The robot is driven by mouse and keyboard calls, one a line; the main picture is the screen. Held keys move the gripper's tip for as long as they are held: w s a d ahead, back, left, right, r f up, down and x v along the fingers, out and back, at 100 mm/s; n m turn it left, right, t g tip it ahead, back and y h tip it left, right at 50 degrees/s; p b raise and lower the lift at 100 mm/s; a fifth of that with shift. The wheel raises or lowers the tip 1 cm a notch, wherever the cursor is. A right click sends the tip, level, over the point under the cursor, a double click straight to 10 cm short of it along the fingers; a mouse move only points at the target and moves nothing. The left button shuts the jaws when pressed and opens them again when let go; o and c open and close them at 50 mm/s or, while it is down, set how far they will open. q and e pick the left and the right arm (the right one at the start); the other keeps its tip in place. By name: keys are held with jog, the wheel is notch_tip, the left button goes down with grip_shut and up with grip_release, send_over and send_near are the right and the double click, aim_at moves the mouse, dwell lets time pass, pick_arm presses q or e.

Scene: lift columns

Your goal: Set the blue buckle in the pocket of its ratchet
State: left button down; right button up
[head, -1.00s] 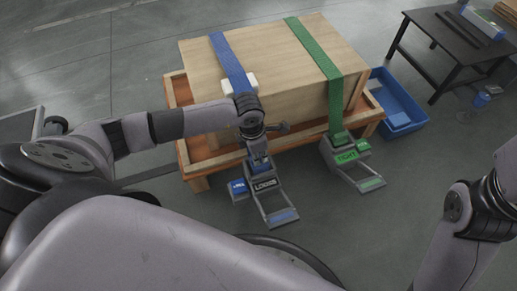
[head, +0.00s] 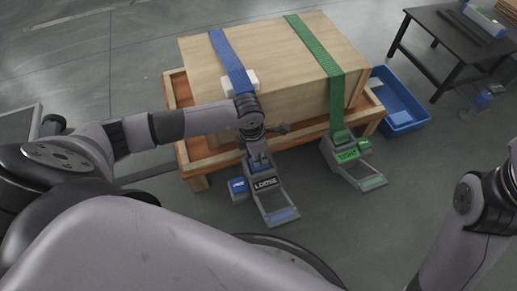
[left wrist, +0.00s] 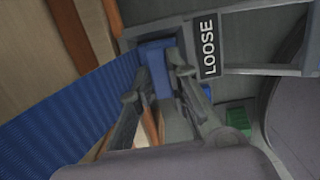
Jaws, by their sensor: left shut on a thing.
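The blue strap (head: 231,62) runs over the wooden crate to the blue buckle, which shows in the left wrist view (left wrist: 156,62). My left gripper (head: 259,161) is shut on the buckle, with its fingers pointing down at the near side of the crate. The buckle is at the grey ratchet (head: 251,195) with the "LOOSE" label, against or inside its frame; I cannot tell how deep it sits. The ratchet's label also shows in the left wrist view (left wrist: 208,46). My right arm shows at the right edge; its gripper is out of view.
The wooden crate (head: 285,75) stands on an orange-brown pallet (head: 186,150). A green strap (head: 318,50) runs to a second ratchet (head: 345,165) labelled "TIGHT". A blue bin (head: 405,118) and a black table (head: 445,42) stand at the right.

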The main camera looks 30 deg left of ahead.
pick_arm(q)
jog(key=shift+f, duration=0.2)
jog(key=c, duration=1.4)
grip_release()
jog(key=shift+c, duration=0.2)
notch_tip(320, 180, up, 12)
jog(key=s, duration=0.1)
jog(key=shift+a, duration=0.45)
